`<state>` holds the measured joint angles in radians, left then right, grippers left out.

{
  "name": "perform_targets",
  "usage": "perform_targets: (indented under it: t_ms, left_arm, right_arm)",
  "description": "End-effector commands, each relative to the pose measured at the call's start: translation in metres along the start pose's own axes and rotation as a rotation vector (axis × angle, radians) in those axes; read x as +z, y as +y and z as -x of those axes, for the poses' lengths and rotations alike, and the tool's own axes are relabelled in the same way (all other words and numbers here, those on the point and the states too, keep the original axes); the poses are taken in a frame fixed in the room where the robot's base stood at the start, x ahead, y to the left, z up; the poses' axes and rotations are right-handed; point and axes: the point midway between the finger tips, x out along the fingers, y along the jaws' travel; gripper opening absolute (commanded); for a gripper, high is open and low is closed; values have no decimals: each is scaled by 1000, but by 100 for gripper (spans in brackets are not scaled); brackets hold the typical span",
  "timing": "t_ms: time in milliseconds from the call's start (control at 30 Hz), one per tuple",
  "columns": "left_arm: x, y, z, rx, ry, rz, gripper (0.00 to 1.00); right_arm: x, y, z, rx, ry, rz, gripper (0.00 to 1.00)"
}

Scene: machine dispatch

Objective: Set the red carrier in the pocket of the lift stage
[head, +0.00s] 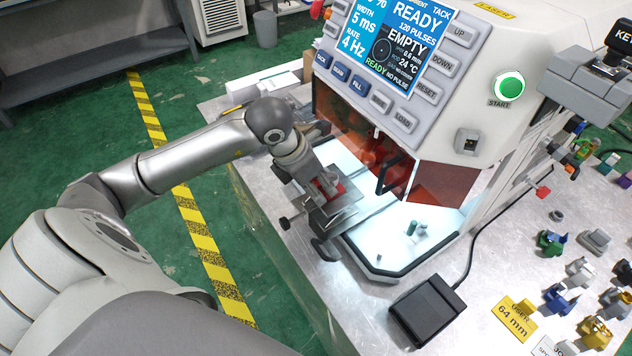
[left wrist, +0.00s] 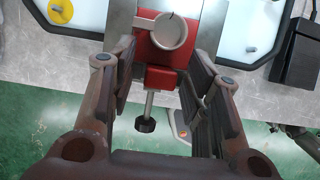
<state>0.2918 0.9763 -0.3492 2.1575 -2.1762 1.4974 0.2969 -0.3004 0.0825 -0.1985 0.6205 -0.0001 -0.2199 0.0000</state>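The red carrier (left wrist: 158,78) lies on a flat metal plate of the lift stage (left wrist: 118,20), with a pale round cup (left wrist: 168,33) on top. In the head view the red carrier (head: 337,189) shows partly beneath my left gripper (head: 328,186), over the lift stage plate (head: 345,208) at the machine's front left. In the left wrist view my left gripper (left wrist: 166,65) has one finger on each side of the carrier, with a narrow gap at the right finger, so it looks open. The pocket is hidden under the carrier, and I cannot tell whether the carrier is fully seated. My right gripper is not in view.
The machine's orange window (head: 350,140) and lit chamber floor (head: 400,245) are just right of the stage. A black pedal (head: 427,310) stands in front. Several small coloured parts and a yellow label (head: 515,318) lie at the right of the bench.

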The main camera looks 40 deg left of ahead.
Motion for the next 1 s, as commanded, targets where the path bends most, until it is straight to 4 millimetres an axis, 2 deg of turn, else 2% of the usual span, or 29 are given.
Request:
perform_targets:
  t_ms: [367, 800, 1000]
  left_arm:
    - [2, 1, 8, 2, -3, -1, 44]
    - [1, 1, 96, 4, -2, -1, 44]
    - [1, 0, 119, 2, -1, 0, 44]
  right_arm:
    - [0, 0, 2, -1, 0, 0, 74]
    - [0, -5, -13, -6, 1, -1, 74]
    - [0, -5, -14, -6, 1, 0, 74]
